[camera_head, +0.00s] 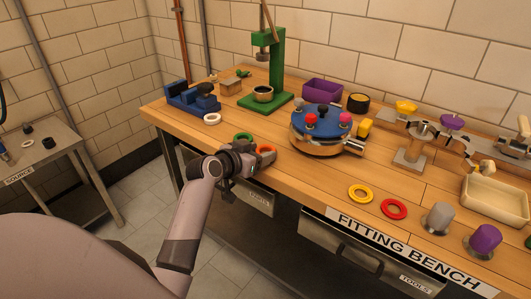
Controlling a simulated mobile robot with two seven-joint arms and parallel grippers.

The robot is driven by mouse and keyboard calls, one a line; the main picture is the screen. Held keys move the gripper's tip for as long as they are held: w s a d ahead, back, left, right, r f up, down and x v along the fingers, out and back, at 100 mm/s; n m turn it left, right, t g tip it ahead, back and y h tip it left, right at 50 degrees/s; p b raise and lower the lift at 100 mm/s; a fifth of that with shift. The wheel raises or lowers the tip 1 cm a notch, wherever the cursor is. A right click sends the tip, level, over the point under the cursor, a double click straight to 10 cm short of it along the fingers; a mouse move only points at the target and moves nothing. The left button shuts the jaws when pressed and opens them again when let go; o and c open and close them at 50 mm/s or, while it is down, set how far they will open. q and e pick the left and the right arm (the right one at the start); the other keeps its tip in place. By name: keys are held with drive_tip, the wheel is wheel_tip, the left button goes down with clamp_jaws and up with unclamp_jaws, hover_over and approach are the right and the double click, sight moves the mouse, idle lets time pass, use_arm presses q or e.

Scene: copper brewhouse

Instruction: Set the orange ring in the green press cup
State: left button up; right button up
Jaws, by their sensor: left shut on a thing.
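The green press (277,65) stands at the back of the bench, with a dark-rimmed cup (263,94) on its base under the ram. The orange ring (267,150) is at the bench's front edge, right at my left gripper (256,160). The gripper is shut on the ring, but the arm's wrist hides much of the fingers. I cannot tell whether the ring is lifted clear of the wood. The cup is behind the gripper, some distance away. My right gripper is out of view.
A green ring (243,137) lies just behind my left gripper, and a white ring (212,118) lies by the blue fixture (192,98). A blue turntable (322,122) with coloured knobs stands to the right. Yellow (361,194) and red (394,209) rings lie near the front edge.

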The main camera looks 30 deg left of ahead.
use_arm(q)
drive_tip(key=shift+r+p, duration=0.6)
drive_tip(key=shift+r, duration=0.1)
drive_tip(key=shift+r, duration=0.15)
wheel_tip(320, 180, up, 3)
drive_tip(key=p, duration=0.3)
drive_tip(key=shift+r, duration=0.95)
drive_tip(key=shift+s+d+f, duration=0.1)
drive_tip(key=s+d+f, duration=0.1)
drive_tip(key=s+d, duration=0.6)
drive_tip(key=shift+s+d, duration=0.3)
drive_tip(key=shift+d, duration=0.05)
drive_tip(key=shift+n+y, duration=0.4)
drive_tip(key=shift+y, duration=0.1)
drive_tip(key=s+d+r, duration=0.1)
drive_tip(key=s+d, duration=0.3)
drive_tip(key=s, duration=0.1)
drive_tip(key=s+d+r, duration=0.1)
drive_tip(key=s, duration=0.2)
drive_tip(key=shift+d+r, duration=0.35)
drive_tip(key=shift+d, duration=0.05)
